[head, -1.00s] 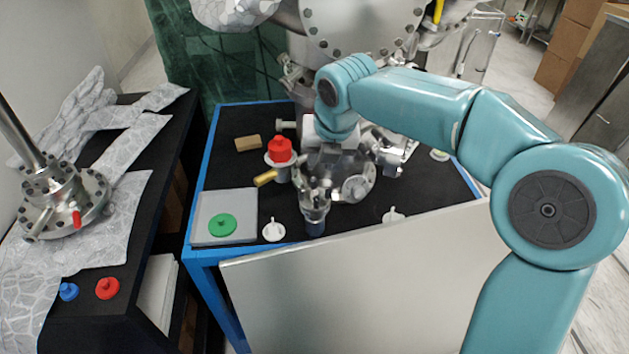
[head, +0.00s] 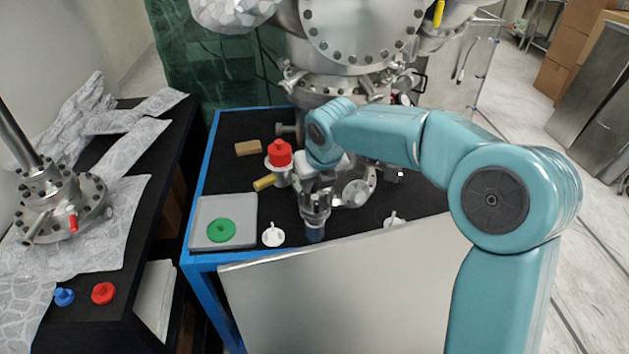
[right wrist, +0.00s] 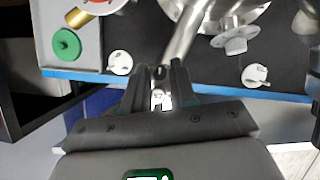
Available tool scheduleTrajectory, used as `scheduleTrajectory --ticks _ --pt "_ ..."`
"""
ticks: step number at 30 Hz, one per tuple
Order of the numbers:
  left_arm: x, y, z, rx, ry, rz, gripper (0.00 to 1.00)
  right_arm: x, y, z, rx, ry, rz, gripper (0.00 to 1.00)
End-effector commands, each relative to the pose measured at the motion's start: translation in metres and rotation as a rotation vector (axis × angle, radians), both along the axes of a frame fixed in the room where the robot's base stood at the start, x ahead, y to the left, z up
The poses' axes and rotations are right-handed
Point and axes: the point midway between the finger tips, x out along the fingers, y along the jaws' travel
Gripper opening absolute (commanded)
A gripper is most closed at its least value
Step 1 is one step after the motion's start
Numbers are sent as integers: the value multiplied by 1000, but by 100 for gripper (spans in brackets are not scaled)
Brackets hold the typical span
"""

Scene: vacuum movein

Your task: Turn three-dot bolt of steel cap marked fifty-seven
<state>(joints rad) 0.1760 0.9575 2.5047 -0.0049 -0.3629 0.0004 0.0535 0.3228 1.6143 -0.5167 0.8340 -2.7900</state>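My right gripper (head: 316,185) is above a steel fitting (head: 315,212) with a dark lower end, near the table's front edge. In the right wrist view its dark fingers (right wrist: 161,75) are close together, and a small bright piece shows between them. A steel tube (right wrist: 184,38) runs up to the fingertips; whether they grip it I cannot tell. A bolted steel assembly (head: 355,192) stands just right, partly hidden by my arm; it also shows in the right wrist view (right wrist: 236,40). My left gripper is out of view.
A grey tray (head: 207,207) with a green knob (head: 221,230) is on the left. White caps (head: 273,234) (head: 393,219) flank the fitting. A pale panel (head: 350,290) stands in front.

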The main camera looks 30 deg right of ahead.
Motion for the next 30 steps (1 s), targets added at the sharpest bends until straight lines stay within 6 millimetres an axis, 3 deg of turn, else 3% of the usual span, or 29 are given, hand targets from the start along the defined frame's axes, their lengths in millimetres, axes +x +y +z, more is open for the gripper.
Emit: scheduleTrajectory --ticks 2,4,5,17,30 --pt "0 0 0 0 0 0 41 0 0 0 0 0 0 26" --pt "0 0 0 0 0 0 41 0 0 0 0 0 0 3" --pt "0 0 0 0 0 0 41 0 0 0 0 0 0 0" --pt "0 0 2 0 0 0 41 0 1 1 -1 0 -46 0" --pt "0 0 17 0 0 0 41 1 3 2 0 2 -371 0"
